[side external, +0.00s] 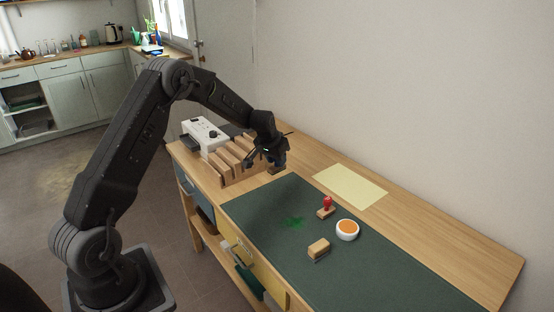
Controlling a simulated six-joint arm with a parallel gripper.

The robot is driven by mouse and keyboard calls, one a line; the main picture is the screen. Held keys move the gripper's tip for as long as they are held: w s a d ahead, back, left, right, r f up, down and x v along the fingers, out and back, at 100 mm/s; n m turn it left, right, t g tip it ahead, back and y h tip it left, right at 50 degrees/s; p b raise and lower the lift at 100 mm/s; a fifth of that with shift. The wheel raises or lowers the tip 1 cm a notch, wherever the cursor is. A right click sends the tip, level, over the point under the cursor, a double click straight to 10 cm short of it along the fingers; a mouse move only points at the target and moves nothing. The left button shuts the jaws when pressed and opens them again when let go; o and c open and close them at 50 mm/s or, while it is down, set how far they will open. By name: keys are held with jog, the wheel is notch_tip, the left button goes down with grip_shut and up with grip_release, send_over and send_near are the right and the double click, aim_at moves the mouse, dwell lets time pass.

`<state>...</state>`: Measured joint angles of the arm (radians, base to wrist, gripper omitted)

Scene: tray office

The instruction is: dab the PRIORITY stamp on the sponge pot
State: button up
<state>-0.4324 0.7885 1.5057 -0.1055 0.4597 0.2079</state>
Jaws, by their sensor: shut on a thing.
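The sponge pot (347,231), a small white round pot with an orange top, stands on the green mat. My gripper (276,164) is at the far end of the mat, beside the wooden rack, well apart from the pot. It is shut on a small brown thing (277,171), mostly hidden by the fingers; it may be a stamp. A stamp with a red handle (326,204) stands on the mat just behind the pot. A wooden block (319,247) lies in front of the pot. No lettering is readable, so I cannot tell which is the PRIORITY stamp.
The slotted wooden rack (232,161) and a white device (204,135) stand at the desk's far left end. A pale yellow sheet (350,186) lies behind the mat. The mat's right part is clear.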

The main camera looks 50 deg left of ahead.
jog(key=w+d+f, duration=0.1)
jog(key=w+d, duration=0.2)
jog(key=d, duration=1.1)
jog(key=w+d+f, duration=0.1)
jog(key=w+d, duration=0.2)
jog(key=d, duration=1)
jog(key=shift+w+f, duration=0.2)
jog(key=shift+f, duration=2.4)
jog(key=shift+f, duration=0.55)
jog(key=shift+r, duration=0.1)
notch_tip(320, 180, up, 7)
